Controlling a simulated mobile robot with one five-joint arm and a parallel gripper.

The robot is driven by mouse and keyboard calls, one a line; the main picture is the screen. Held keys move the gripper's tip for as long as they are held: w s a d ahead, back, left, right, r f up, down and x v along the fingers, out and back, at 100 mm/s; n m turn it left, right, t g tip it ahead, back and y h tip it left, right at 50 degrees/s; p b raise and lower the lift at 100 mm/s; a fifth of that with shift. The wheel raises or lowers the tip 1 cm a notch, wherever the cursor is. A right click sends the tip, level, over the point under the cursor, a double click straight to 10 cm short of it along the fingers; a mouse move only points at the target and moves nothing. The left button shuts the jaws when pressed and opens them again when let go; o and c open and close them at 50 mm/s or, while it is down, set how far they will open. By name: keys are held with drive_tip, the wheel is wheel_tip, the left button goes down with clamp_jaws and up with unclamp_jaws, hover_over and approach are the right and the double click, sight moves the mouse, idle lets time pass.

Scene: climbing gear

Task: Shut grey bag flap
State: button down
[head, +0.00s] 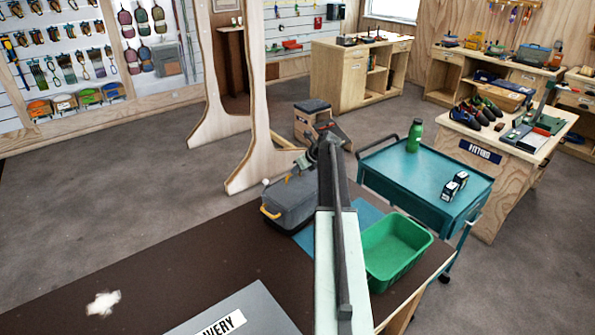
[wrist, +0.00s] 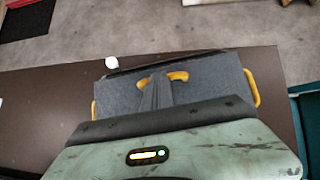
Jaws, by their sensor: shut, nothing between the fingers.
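The grey bag (head: 290,200) sits at the far edge of the dark table, with an orange handle at its left end in the head view. In the wrist view the grey bag (wrist: 215,80) spreads below my gripper, with an orange handle on its right side. A curved orange piece shows on both sides of my fingertips. My gripper (head: 326,138) is at the bag's far right side in the head view; it also shows in the wrist view (wrist: 157,78), shut and empty. My arm hides the bag's right part. I cannot tell how far the flap is shut, or whether my fingers touch it.
A green bin (head: 395,248) stands right of my arm, near a blue mat (head: 366,214). A teal trolley (head: 415,183) with a green bottle (head: 414,136) stands beyond. A grey lettered panel (head: 245,312) lies at the front. The table's left part is mostly clear.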

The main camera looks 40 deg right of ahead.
drive_tip(key=shift+r, duration=0.1)
drive_tip(key=shift+r+p, duration=0.25)
drive_tip(key=shift+p, duration=0.2)
drive_tip(key=w+p+v, duration=0.1)
drive_tip(key=p+v, duration=1)
drive_tip(key=v, duration=0.2)
drive_tip(key=shift+s+r, duration=0.15)
drive_tip(key=shift+r, duration=0.4)
drive_tip(key=shift+d, duration=0.1)
